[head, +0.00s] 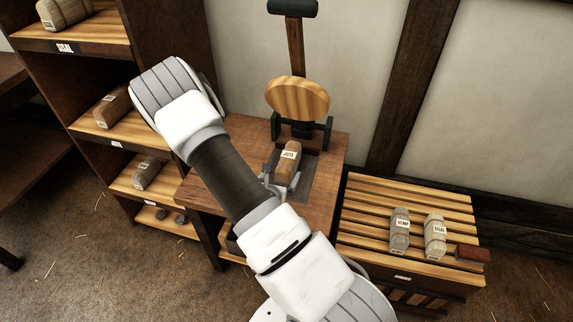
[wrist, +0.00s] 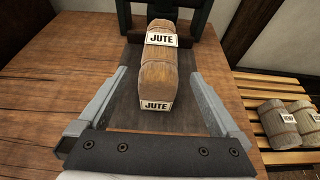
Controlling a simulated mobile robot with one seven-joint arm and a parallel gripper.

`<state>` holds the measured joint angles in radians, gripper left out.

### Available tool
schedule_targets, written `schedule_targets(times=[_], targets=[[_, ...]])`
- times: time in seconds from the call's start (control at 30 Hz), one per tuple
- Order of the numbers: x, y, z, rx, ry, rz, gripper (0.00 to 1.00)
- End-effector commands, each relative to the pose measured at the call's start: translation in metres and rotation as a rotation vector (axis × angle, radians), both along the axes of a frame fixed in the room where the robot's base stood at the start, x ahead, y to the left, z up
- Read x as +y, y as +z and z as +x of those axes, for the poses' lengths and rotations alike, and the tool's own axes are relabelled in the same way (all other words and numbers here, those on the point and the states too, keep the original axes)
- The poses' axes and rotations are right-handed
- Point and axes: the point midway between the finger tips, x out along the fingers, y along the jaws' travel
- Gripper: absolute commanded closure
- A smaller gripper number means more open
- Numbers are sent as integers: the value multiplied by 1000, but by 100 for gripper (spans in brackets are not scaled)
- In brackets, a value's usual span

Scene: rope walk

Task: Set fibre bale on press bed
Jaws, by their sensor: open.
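A brown fibre bale (head: 288,160) with white JUTE labels lies on the dark press bed (head: 311,170) on the wooden press table. The bale also shows in the wrist view (wrist: 157,75), lengthwise between the fingers on the dark bed plate (wrist: 196,110). My gripper (head: 281,182) is open at the near end of the bale. In the wrist view its two fingers (wrist: 160,90) stand wide on either side, with a gap between each finger and the bale. The round wooden press plate (head: 298,100) is raised behind the bale.
A slatted stand (head: 365,230) at the right holds a HEMP bale (head: 399,232), a SISAL bale (head: 434,237) and a small red-brown block (head: 473,254). Shelves (head: 100,135) with more bales stand at the left. The press lever (head: 295,45) rises at the back.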

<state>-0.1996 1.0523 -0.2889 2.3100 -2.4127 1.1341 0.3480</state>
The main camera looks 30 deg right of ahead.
Motion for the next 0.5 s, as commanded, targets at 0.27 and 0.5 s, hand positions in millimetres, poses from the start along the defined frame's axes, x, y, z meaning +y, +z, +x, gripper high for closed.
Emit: schedule_targets(times=[0.27, 0.5], targets=[[23, 15, -20, -3, -3, 0, 0], [8, 67, -23, -132, -181, 16, 0]])
